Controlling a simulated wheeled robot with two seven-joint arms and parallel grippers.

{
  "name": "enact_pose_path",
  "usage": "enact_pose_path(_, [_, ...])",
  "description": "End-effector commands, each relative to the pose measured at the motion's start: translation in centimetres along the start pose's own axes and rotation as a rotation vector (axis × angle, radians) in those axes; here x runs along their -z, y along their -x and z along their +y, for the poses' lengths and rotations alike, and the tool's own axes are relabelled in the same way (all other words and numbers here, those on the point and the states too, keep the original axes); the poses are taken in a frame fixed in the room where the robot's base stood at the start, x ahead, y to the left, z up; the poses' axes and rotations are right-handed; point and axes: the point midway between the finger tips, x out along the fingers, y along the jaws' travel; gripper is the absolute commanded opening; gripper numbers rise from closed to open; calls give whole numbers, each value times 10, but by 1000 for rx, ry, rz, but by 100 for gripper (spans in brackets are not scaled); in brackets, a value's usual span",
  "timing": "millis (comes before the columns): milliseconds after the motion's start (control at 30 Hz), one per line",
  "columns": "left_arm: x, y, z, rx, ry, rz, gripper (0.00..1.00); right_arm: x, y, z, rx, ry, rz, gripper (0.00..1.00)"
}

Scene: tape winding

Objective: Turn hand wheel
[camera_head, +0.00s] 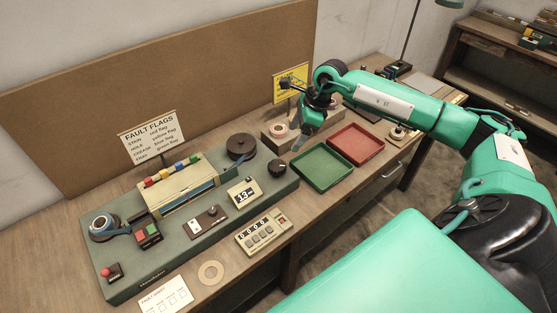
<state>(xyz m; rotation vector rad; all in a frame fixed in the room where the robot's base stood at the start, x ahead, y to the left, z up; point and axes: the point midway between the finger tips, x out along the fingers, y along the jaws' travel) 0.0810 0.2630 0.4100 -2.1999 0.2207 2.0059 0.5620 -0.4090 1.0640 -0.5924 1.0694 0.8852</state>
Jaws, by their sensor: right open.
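The green winding machine (181,256) sits on the wooden bench. A small dark round knob (278,167) at its right end looks like the hand wheel, though I cannot be sure. A larger dark brown reel (241,147) lies behind and left of it. A reel with blue tape (103,227) sits at the machine's left end. My right gripper (298,143) points down above the bench, just behind and right of the dark knob and apart from it. It is open and seems empty; its fingertips are small here. My left gripper is out of view.
A green tray (322,168) and a red tray (356,145) lie right of the machine, near my right gripper. The fault flags sign (152,135) and a yellow sign (290,82) stand behind. A counter (263,232) and a loose ring (211,272) are in front.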

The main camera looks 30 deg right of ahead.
Motion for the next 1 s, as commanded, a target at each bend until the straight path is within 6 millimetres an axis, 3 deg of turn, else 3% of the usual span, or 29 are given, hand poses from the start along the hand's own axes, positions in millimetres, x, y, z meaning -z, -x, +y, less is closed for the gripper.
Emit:
enact_pose_path(600, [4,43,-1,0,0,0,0,-2,-113,1,-4,-4,0,74])
enact_pose_path(800, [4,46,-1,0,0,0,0,0,-129,0,-1,-3,1,74])
enact_pose_path(1000, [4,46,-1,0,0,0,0,0,-132,0,0,-2,1,74])
